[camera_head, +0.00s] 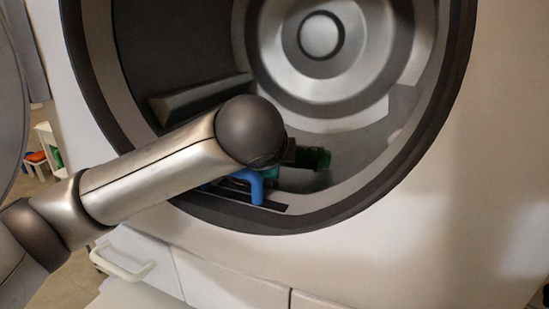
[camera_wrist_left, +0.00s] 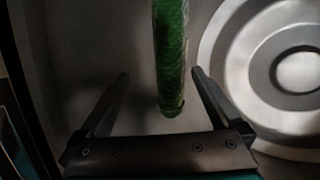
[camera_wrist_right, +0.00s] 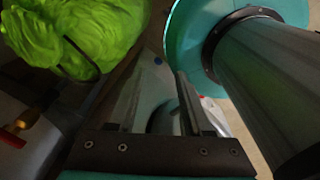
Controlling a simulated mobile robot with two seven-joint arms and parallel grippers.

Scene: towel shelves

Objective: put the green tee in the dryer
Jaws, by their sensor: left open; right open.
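The dryer's round opening (camera_head: 452,95) faces me, with its metal drum inside. The green tee (camera_head: 312,157), rolled or folded into a narrow shape, is inside the drum just beyond my left wrist. In the left wrist view the green tee (camera_wrist_left: 170,55) extends down from the top edge, its end between my finger lines. My left gripper (camera_wrist_left: 161,73) is open inside the drum; contact with the tee cannot be told. The head view mostly hides this gripper behind my arm. My right gripper (camera_wrist_right: 153,85) is open and empty, outside the head view.
A blue piece (camera_head: 250,183) shows under my left wrist at the opening's lower rim; I cannot tell what it is. A bright green bundle (camera_wrist_right: 75,35) is upper left in the right wrist view. A white handle (camera_head: 122,262) juts out below the dryer.

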